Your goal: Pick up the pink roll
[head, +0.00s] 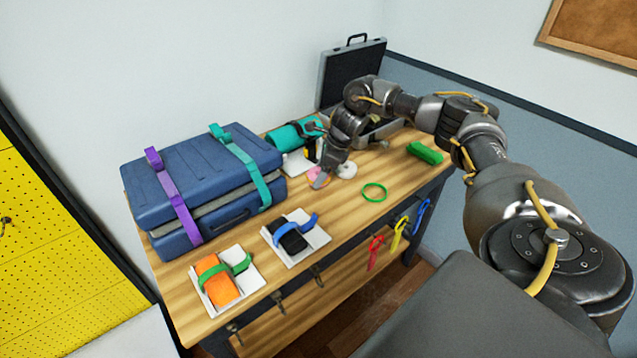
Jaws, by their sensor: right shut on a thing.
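The pink roll (313,174) is on the wooden table near its middle, partly hidden behind my right gripper. My right gripper (322,180) reaches down from the right and is shut on the pink roll. I cannot tell whether the roll still touches the table top. My left gripper is not in view.
A white roll (347,170) lies just right of my gripper. A green ring (374,192) and green block (425,153) lie farther right. A strapped blue suitcase (205,185) fills the left; an open grey case (350,72) stands behind. White trays (318,238) line the front.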

